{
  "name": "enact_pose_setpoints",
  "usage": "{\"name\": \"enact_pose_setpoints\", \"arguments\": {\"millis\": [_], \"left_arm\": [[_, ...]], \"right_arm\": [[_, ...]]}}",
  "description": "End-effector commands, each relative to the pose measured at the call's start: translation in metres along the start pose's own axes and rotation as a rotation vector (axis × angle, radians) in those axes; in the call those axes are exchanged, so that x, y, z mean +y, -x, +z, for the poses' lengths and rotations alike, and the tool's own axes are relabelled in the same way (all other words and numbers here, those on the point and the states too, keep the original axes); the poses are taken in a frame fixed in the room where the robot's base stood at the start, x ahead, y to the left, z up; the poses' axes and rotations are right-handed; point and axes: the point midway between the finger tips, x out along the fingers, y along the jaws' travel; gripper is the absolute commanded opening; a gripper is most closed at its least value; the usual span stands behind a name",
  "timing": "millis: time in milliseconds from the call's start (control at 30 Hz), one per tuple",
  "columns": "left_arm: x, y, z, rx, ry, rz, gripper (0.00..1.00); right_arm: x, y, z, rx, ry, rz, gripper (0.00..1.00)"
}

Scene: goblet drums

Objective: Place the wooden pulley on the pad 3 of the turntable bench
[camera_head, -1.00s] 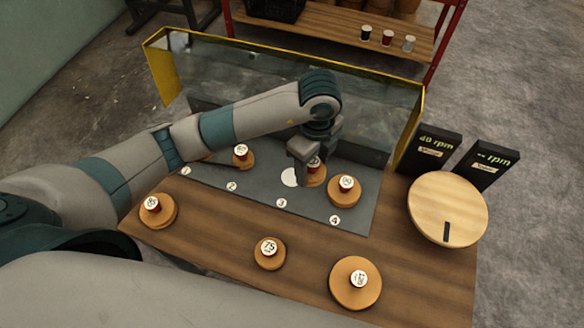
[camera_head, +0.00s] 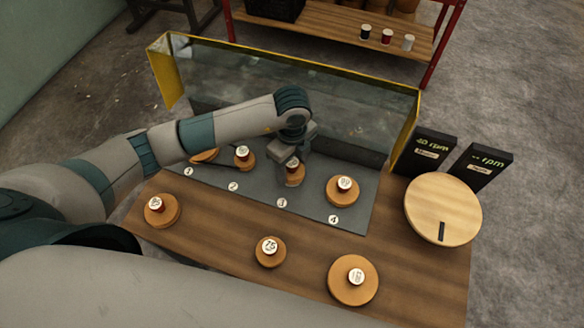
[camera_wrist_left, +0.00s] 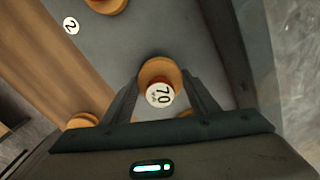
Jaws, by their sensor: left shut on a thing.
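My left gripper (camera_head: 291,172) is shut on a wooden pulley (camera_head: 295,180) with a white-topped knob, over the grey strip behind label 3 (camera_head: 282,203). In the left wrist view the pulley (camera_wrist_left: 158,70) shows a "70" label and sits between the two fingers of the gripper (camera_wrist_left: 160,92). I cannot tell whether the pulley touches the strip. The turntable bench (camera_head: 215,232) carries the grey strip with labels 1 to 4. My right gripper is not in view.
Pulleys stand behind label 1 (camera_head: 205,156), label 2 (camera_head: 245,162) and label 4 (camera_head: 342,192). Several more lie along the front, including the "75" one (camera_head: 270,253). A clear yellow-edged guard (camera_head: 290,80) stands behind. A round wooden turntable (camera_head: 443,208) and two rpm signs are at right.

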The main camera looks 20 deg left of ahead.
Motion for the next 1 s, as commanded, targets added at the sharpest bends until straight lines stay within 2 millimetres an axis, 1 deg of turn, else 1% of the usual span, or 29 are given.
{"name": "enact_pose_setpoints", "arguments": {"millis": [33,200,600,633,667,700,1000], "left_arm": [[0.001,-0.004,0.000,0.000,0.001,0.004,0.31],[0.000,-0.019,0.000,0.000,0.001,0.000,0.31],[0.000,-0.025,0.000,0.000,0.000,0.000,0.31],[0.000,-0.023,0.000,0.000,0.000,0.000,0.61],[0.000,-0.023,0.000,0.000,0.000,0.000,0.68],[0.000,-0.023,0.000,0.000,0.000,0.000,0.72],[0.000,-0.022,0.000,0.000,0.000,-0.001,0.72]], "right_arm": [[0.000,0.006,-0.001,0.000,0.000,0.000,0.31],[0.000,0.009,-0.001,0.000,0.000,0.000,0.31],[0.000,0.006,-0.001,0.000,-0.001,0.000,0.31],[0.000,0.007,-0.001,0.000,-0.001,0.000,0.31],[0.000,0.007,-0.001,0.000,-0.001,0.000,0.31],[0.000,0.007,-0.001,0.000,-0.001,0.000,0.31],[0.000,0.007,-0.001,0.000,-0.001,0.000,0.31]]}}
